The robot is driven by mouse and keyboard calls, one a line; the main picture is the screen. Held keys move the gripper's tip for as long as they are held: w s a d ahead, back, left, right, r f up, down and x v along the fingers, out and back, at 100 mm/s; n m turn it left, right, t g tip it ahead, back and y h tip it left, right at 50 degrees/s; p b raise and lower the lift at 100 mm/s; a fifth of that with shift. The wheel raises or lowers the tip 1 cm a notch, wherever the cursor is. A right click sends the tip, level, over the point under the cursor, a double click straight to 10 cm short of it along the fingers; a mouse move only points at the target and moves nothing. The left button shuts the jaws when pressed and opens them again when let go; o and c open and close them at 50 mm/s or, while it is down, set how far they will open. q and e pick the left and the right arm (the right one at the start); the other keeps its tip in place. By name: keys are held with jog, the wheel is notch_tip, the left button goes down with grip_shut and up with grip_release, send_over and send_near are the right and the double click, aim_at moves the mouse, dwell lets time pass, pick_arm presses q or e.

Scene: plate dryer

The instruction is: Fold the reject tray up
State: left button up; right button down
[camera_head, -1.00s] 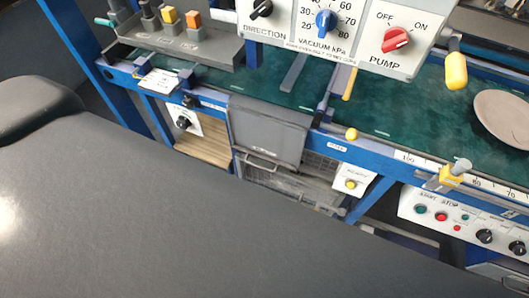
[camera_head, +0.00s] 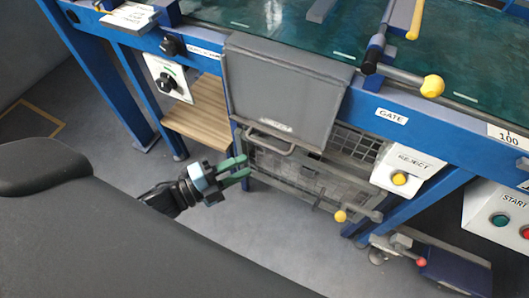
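A flat grey panel (camera_head: 285,90), which looks like the reject tray, hangs down from the front of the blue table rail. A metal bar handle (camera_head: 270,141) shows at its lower left edge. To its right is a white box labelled REJECT (camera_head: 408,168) with a yellow button. My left gripper (camera_head: 243,170) has green fingers spread a little apart, with nothing between them. It is just below and left of the handle, apart from the panel as far as I can tell. My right gripper is not in view.
Behind and below the panel is a wire-mesh basket (camera_head: 350,148) with a yellow knob (camera_head: 340,216). A wooden shelf (camera_head: 196,112) is at the left. A yellow-knobbed gate lever (camera_head: 432,86) sticks out above the rail. Grey floor (camera_head: 225,235) is free below.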

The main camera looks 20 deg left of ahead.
aim_at(269, 145)
pick_arm(q)
jog(key=w+d+m+h+b, duration=0.1)
jog(key=w+m, duration=0.1)
jog(key=w, duration=0.1)
jog(key=w+d+m+g+h+b, duration=0.1)
jog(key=w+m+b, duration=0.1)
jog(key=w, duration=0.1)
jog(key=w+d+m+h+b, duration=0.1)
jog(key=w+d+m+b, duration=0.1)
jog(key=w, duration=0.1)
jog(key=shift+f+g+h, duration=0.1)
jog(key=shift+g+h, duration=0.2)
jog(key=shift+c, duration=0.6)
grip_shut()
